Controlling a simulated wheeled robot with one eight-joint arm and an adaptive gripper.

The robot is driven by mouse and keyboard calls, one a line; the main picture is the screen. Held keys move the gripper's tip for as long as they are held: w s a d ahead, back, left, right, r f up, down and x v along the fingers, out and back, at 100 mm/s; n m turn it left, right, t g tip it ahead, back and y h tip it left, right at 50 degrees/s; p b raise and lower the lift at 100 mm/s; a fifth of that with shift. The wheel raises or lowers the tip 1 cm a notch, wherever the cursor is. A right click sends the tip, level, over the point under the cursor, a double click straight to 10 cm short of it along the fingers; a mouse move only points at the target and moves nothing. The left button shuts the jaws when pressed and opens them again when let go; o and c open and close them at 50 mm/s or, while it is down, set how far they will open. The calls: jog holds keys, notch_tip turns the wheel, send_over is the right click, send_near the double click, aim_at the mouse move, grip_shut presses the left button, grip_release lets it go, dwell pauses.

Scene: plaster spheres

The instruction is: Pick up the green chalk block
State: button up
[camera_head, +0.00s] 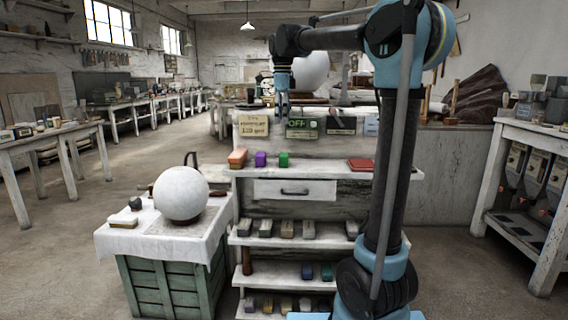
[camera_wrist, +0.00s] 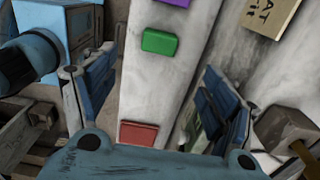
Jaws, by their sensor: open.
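The green chalk block (camera_head: 283,159) lies on the pale top shelf of the white rack (camera_head: 325,172), just right of a purple block (camera_head: 260,159). In the wrist view the green block (camera_wrist: 159,41) lies beyond the fingertips, roughly between their lines, and is fully visible. My gripper (camera_head: 282,112) hangs above the shelf, over the green block in the head view, apart from it. In the wrist view my gripper (camera_wrist: 158,68) has its fingers spread wide with nothing between them.
An orange block (camera_head: 237,158) lies left of the purple one, and a flat red block (camera_head: 361,164) lies far right. Signs (camera_head: 302,128) stand behind the shelf. A white sphere (camera_head: 181,193) rests on a cloth-covered crate at left. Lower shelves hold several blocks.

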aim_at(284, 154)
notch_tip(284, 154, down, 11)
jog(key=shift+r, duration=0.2)
jog(key=shift+d+f, duration=0.15)
jog(key=shift+f, duration=1.15)
jog(key=shift+d+f, duration=0.15)
jog(key=shift+f, duration=1.15)
jog(key=c, duration=1.3)
